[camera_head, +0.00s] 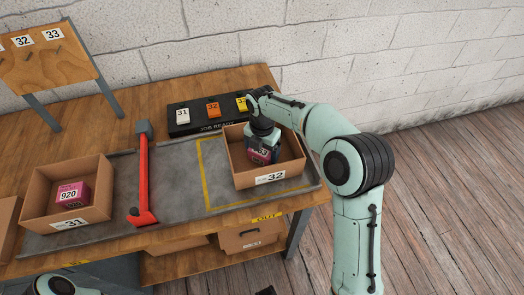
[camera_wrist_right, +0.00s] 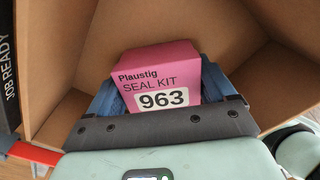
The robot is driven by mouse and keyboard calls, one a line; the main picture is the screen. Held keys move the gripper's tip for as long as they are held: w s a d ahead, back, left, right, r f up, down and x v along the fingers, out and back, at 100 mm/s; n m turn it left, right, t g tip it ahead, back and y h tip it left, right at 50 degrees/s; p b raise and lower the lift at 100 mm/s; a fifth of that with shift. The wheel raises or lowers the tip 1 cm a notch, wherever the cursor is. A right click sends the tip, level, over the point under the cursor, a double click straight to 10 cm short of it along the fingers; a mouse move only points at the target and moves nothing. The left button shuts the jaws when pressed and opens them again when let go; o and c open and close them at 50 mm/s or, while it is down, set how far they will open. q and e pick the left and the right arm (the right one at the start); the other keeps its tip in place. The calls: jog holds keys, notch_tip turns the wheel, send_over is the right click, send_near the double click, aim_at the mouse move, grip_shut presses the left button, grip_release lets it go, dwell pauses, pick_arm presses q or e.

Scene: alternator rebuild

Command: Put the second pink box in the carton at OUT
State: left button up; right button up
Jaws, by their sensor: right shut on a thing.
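My right gripper (camera_head: 262,146) reaches down inside the open carton labelled 32 (camera_head: 244,175), which stands by the yellow OUT label. It is shut on a pink box (camera_head: 262,155). In the right wrist view the pink box (camera_wrist_right: 158,75) reads "Plaustig SEAL KIT 963" and sits between the two blue fingers (camera_wrist_right: 160,95), with the walls of the carton (camera_wrist_right: 55,45) around it. I cannot tell whether the box touches the carton floor. Another pink box (camera_head: 72,194), marked 920, lies in the carton labelled 31 (camera_head: 100,211) at the left. My left gripper is not in view.
A black JOB READY rack (camera_head: 180,129) with numbered tags stands behind. A wooden board (camera_head: 45,68) with number cards is at the back left. Bare mat shows left of carton 32.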

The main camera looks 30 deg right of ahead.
jog(key=shift+f, duration=0.15)
jog(key=o, duration=0.9)
jog(key=shift+c, duration=0.2)
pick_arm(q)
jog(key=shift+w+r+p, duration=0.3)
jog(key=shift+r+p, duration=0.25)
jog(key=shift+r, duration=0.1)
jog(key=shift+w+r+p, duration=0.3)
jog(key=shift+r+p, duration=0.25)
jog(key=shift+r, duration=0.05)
pick_arm(e)
notch_tip(320, 180, up, 12)
jog(key=shift+r, duration=0.25)
jog(key=shift+f, duration=0.1)
